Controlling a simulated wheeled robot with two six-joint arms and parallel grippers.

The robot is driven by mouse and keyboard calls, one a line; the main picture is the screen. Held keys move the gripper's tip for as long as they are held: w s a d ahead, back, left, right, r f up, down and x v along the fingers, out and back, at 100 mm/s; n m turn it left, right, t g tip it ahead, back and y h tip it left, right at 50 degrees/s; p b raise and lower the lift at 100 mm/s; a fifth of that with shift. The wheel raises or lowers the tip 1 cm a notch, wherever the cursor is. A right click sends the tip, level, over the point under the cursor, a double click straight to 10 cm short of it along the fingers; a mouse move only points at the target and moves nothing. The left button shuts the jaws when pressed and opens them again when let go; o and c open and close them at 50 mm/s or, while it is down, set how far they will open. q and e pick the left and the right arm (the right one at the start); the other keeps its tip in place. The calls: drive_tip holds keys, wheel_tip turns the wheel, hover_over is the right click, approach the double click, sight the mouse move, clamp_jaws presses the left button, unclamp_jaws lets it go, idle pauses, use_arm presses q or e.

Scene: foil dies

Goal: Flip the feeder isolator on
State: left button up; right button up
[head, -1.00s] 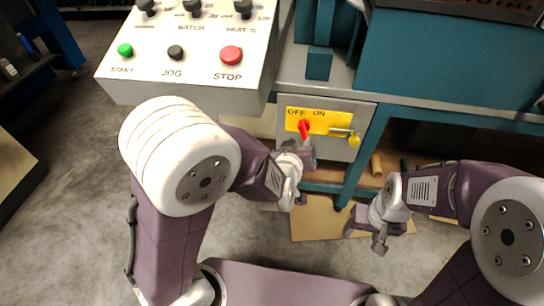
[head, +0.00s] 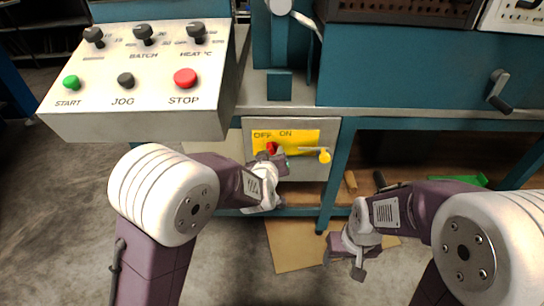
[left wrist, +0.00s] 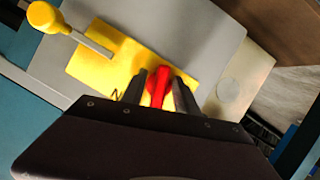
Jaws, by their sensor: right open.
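The feeder isolator is a red handle (head: 272,148) on a yellow plate (head: 300,137) lettered OFF and ON, on a grey box (head: 322,165) under the bench. The handle is at the OFF side. My left gripper (head: 280,160) is at the handle and partly hides it. In the left wrist view the red handle (left wrist: 161,87) fills the narrow gap between the two dark fingers (left wrist: 164,92), which look shut on it. My right gripper (head: 345,262) is open and empty, low in front of the bench, away from the box.
A yellow-knobbed lever (head: 324,156) sticks out at the right of the plate. A control panel (head: 140,75) with START, JOG and STOP buttons overhangs at upper left. Cardboard (head: 290,247) lies on the floor below. A black-handled crank (head: 500,92) is at far right.

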use_arm(q)
clamp_jaws()
drive_tip(key=r+m+y+p, duration=0.1)
drive_tip(key=m+p, duration=0.1)
drive_tip(key=p, duration=0.6)
drive_tip(key=shift+y, duration=0.3)
drive_tip(key=shift+f+m+p, duration=0.2)
drive_tip(key=shift+m+p, duration=0.1)
drive_tip(key=shift+p, duration=0.2)
drive_tip(key=shift+f, duration=0.25)
unclamp_jaws()
